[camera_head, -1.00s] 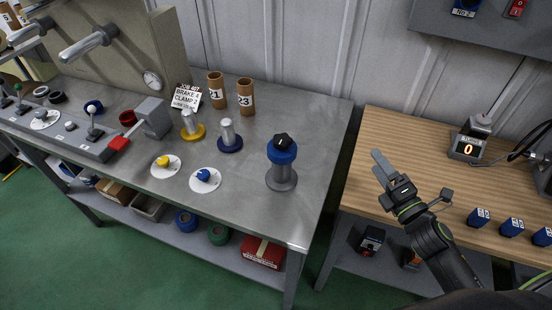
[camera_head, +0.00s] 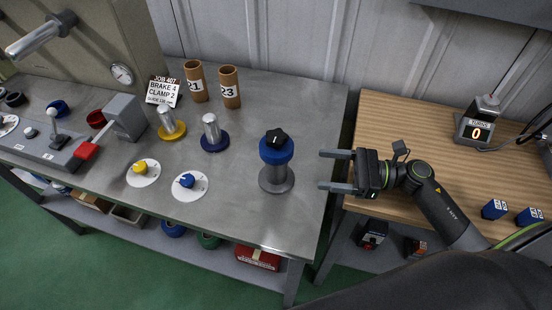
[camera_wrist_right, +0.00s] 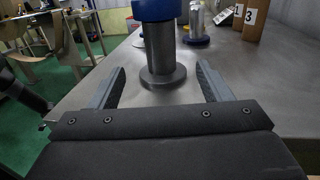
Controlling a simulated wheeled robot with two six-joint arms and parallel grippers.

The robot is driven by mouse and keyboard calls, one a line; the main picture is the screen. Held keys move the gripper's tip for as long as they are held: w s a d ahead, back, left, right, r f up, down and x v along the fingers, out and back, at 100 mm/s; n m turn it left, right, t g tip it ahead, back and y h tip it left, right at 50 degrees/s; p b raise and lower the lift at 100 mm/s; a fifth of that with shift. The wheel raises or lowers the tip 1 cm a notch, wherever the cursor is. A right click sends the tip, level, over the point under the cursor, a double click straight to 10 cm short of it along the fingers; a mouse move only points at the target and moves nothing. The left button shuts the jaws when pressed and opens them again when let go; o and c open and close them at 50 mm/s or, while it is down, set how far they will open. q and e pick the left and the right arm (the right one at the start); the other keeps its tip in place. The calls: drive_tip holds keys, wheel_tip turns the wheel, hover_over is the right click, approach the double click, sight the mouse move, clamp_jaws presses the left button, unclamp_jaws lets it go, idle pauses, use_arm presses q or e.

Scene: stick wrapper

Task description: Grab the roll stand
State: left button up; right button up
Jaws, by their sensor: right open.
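The roll stand (camera_head: 276,178) is a grey post on a round base with a blue collar and a black knob on top. It stands upright near the right edge of the grey metal table. My right gripper (camera_head: 328,171) is open and empty just to its right, fingers pointing left toward the post and apart from it. In the right wrist view the post (camera_wrist_right: 160,50) stands ahead, between the lines of the two open fingers (camera_wrist_right: 160,84); its top is cut off. My left gripper is not in view.
A blue-based spindle (camera_head: 214,137) and a yellow-based spindle (camera_head: 171,126) stand to the left. Two cardboard tubes (camera_head: 230,88) stand behind. Blue (camera_head: 188,181) and yellow dials lie toward the front. A wooden bench (camera_head: 390,125) with a counter (camera_head: 477,131) is at right.

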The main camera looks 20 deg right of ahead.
sight(287, 177)
drive_tip(key=p+x, duration=0.3)
drive_tip(key=x, duration=0.5)
drive_tip(key=shift+d+r, duration=0.1)
drive_tip(key=shift+r, duration=0.05)
drive_tip(key=shift+w+a, duration=0.25)
drive_tip(key=shift+a, duration=0.2)
drive_tip(key=shift+w+a+p, duration=0.2)
drive_tip(key=shift+a+p, duration=0.25)
drive_tip(key=shift+p, duration=0.1)
drive_tip(key=p+x, duration=0.2)
drive_tip(key=x, duration=0.1)
drive_tip(key=shift+a, duration=0.2)
drive_tip(key=shift+w+a+f, duration=0.25)
drive_tip(key=shift+a, duration=0.2)
drive_tip(key=c, duration=1.4)
drive_tip(key=shift+c, duration=0.8)
drive_tip(key=shift+r, duration=0.15)
